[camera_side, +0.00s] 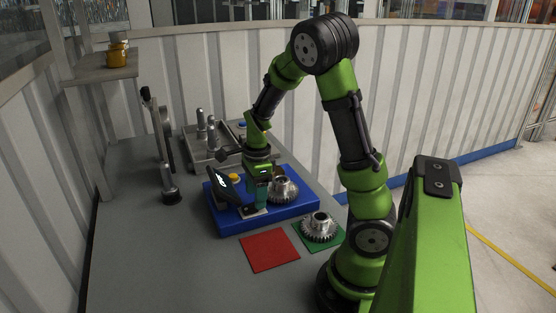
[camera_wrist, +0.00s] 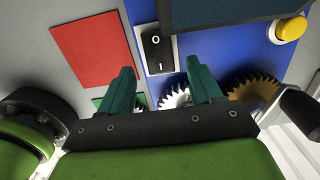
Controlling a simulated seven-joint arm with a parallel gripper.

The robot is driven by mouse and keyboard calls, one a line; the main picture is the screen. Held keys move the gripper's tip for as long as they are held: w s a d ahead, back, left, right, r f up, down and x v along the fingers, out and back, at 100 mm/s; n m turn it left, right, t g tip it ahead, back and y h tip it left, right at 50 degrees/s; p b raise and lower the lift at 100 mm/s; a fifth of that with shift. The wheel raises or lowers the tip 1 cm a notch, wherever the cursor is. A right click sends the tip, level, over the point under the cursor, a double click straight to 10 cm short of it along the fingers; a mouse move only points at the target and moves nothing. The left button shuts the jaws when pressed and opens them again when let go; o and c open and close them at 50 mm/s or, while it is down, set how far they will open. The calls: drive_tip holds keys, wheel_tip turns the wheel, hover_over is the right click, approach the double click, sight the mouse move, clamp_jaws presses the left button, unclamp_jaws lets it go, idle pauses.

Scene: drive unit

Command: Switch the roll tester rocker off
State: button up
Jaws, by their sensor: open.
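The rocker (camera_wrist: 156,52) is a black switch marked O and I on a pale plate, seen in the wrist view. Its plate (camera_side: 253,211) shows in the side view at the front of the blue drive unit (camera_side: 239,226). I cannot tell which side of the rocker is pressed in. My gripper (camera_wrist: 160,68) is open and empty, its green fingers spread to either side of the lower part of the rocker in the picture. In the side view my gripper (camera_side: 262,199) points down close over the plate. Whether a finger touches the rocker is unclear.
A dark tilted screen (camera_side: 222,184) and a yellow button (camera_wrist: 291,28) are beside the rocker. A gear (camera_side: 284,189) sits on the unit; another (camera_side: 319,228) is on a green mat. A red mat (camera_side: 270,250) lies in front. A metal tray (camera_side: 205,155) stands behind.

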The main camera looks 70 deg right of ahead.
sight(254, 209)
wheel_tip(254, 209, up, 15)
drive_tip(key=shift+s+d, duration=0.35)
drive_tip(key=shift+s, duration=0.05)
drive_tip(key=s+a+r+n+t, duration=0.1)
drive_tip(key=s+a+n+t, duration=0.1)
drive_tip(key=a+n, duration=0.7)
drive_tip(key=s+a+r+n+t+y, duration=0.1)
drive_tip(key=s+a+n+t, duration=0.2)
drive_tip(key=a+n, duration=0.7)
drive_tip(key=n+t, duration=0.1)
drive_tip(key=n, duration=0.3)
drive_tip(key=shift+s+t, duration=0.25)
drive_tip(key=shift+t, duration=0.05)
